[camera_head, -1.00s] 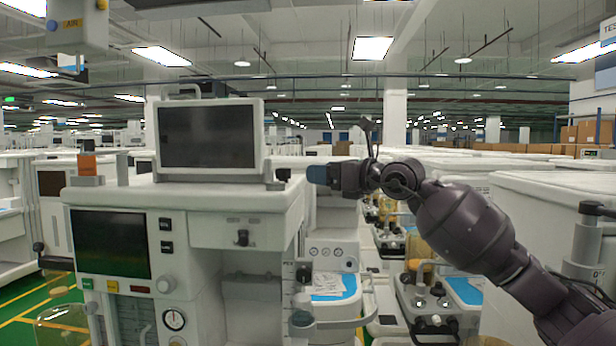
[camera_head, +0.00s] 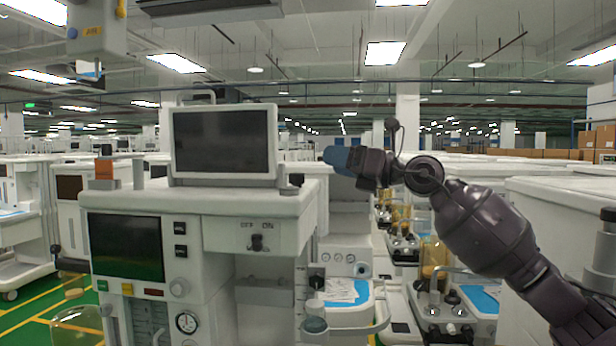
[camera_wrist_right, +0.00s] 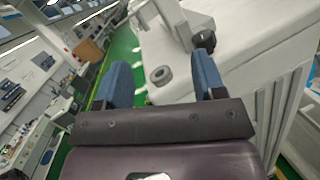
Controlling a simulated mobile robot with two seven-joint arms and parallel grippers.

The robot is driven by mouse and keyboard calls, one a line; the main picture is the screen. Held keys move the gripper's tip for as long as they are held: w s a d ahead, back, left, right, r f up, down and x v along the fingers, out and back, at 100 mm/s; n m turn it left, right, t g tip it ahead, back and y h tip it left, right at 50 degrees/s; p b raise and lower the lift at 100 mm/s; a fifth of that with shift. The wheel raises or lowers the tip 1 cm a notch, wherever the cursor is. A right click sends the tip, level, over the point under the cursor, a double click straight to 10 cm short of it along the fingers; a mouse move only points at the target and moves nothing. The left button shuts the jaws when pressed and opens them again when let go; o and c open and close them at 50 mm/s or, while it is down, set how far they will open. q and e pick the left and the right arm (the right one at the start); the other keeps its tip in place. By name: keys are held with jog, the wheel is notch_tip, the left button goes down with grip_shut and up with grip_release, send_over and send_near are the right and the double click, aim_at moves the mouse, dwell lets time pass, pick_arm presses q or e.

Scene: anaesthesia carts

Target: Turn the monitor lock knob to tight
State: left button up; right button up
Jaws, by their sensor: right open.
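The monitor (camera_head: 224,142) stands upright on top of the white anaesthesia cart (camera_head: 240,198), its screen dark. A small dark knob (camera_head: 296,180) sits at the right end of the monitor's base; I take it as the lock knob. The right wrist view also shows a dark round knob (camera_wrist_right: 205,40) by a white bracket, beyond the right fingertip. My right gripper (camera_head: 337,158) is to the right of the knob and slightly higher, apart from it. In the right wrist view its blue fingers (camera_wrist_right: 160,64) are spread with nothing between them. My left gripper is out of view.
A grey ring-like part (camera_wrist_right: 160,76) shows beyond the open fingers. An orange block (camera_head: 104,168) stands left of the monitor. The cart's front has a dark display (camera_head: 126,246) and a switch (camera_head: 257,242). More white carts (camera_head: 560,200) stand at the right.

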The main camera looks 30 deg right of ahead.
jog(key=d+r+m+t, duration=0.7)
jog(key=r+m+t, duration=0.15)
jog(key=m, duration=0.75)
jog(key=w+d+f+m+g+h, duration=0.1)
jog(key=w+d+f+m+h, duration=0.15)
jog(key=m+h, duration=0.4)
jog(key=w+d+f+m+h, duration=0.1)
jog(key=w+d+m+h, duration=0.15)
jog(key=m, duration=0.65)
jog(key=g+y, duration=0.9)
jog(key=g, duration=0.1)
send_near(303, 175)
jog(key=shift+p+x, duration=1.1)
jog(key=shift+x, duration=3.95)
jog(key=shift+w+d, duration=0.15)
jog(key=shift+d, duration=0.1)
